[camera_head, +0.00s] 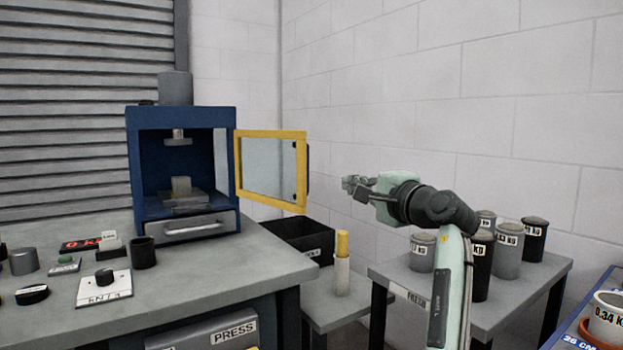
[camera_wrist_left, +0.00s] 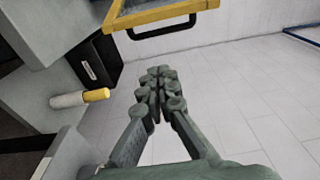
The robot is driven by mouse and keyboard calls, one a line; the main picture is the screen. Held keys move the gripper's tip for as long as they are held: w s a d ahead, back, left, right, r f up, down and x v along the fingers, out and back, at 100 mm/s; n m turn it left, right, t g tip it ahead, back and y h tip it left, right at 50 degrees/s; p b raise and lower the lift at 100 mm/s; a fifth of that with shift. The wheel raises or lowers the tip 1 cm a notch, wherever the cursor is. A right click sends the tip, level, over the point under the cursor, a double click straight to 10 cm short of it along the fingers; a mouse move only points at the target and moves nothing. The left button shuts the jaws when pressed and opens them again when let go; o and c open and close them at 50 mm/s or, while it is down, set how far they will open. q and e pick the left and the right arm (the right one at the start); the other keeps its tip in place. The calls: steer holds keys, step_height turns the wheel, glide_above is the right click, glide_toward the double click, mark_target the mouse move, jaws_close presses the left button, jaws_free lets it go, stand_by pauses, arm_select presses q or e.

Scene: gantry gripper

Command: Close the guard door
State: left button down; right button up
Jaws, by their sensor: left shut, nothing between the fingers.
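The guard door (camera_head: 271,137) is a yellow frame with a clear pane, hinged on the blue press (camera_head: 135,170). It stands swung open to the right, and the press opening is uncovered. A black handle (camera_head: 306,172) is on the door's free edge. My left gripper (camera_head: 348,184) is right of the door, apart from it, with its fingers pointing left. In the left wrist view its fingertips (camera_wrist_left: 157,88) are together and empty. My right gripper is not in view.
The grey bench (camera_head: 230,265) holds the press and small items. A black bin (camera_head: 300,236) and a yellow-topped white cylinder (camera_head: 342,262) are below the door. A side table (camera_head: 395,275) bears several labelled canisters (camera_head: 508,252). A block wall is behind.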

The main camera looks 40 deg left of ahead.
arm_select(q)
steer(key=a, duration=0.9)
steer(key=shift+w+p, duration=0.4)
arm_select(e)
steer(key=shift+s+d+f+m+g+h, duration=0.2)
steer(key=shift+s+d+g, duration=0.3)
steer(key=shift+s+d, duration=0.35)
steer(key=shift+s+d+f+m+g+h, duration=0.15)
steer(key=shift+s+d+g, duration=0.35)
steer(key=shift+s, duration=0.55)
arm_select(q)
steer(key=shift+a, duration=0.1)
